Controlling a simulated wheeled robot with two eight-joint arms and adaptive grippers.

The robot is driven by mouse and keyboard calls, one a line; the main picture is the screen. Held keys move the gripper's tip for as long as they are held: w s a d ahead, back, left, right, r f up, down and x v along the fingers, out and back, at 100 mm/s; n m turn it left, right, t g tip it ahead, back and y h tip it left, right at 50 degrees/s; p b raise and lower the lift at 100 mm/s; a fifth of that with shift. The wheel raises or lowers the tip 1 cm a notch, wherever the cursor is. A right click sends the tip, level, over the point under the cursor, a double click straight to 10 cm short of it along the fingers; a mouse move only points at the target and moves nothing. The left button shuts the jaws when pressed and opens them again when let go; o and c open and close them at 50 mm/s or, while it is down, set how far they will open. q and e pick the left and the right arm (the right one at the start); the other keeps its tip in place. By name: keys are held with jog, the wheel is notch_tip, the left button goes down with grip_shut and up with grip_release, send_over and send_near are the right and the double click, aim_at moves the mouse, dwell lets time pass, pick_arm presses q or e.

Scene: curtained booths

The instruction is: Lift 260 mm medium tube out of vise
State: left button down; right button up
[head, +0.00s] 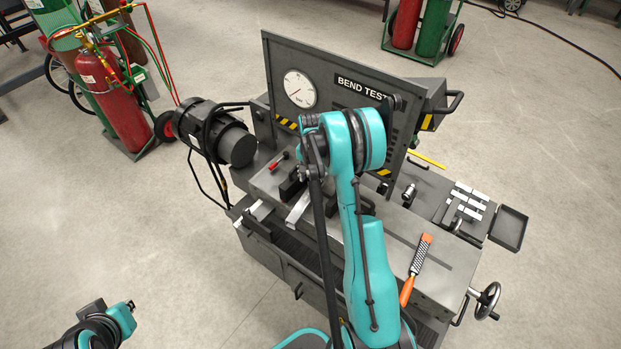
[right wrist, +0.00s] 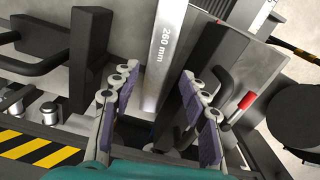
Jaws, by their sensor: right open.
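The tube, a bright metal bar marked "260 mm" (right wrist: 166,45), runs from the top of the right wrist view down to the dark vise parts; its lower end is partly hidden. My right gripper (right wrist: 160,115) is open, with one purple-padded finger row on each side of the tube's lower part. I cannot tell whether either pad touches it. In the head view a short pale bar, likely this tube (head: 298,207), shows beside the dark vise block (head: 291,187); my right arm hides much there. My left gripper (head: 121,317) is low at the left, away from the machine, its fingers unclear.
The grey bend tester (head: 335,75) stands behind the vise, with a dark cylinder (head: 237,147) at its left. A red handle (right wrist: 247,100) is close right of my right fingers. An orange-handled file (head: 416,268) lies on the bench. Open floor lies left.

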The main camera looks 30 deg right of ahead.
aim_at(310, 191)
notch_tip(310, 191, down, 8)
jog(key=b, duration=0.3)
jog(key=shift+r, duration=0.1)
jog(key=shift+c, duration=0.3)
grip_shut()
jog(key=shift+o, duration=1.8)
grip_release()
jog(key=shift+r, duration=0.1)
notch_tip(310, 191, up, 12)
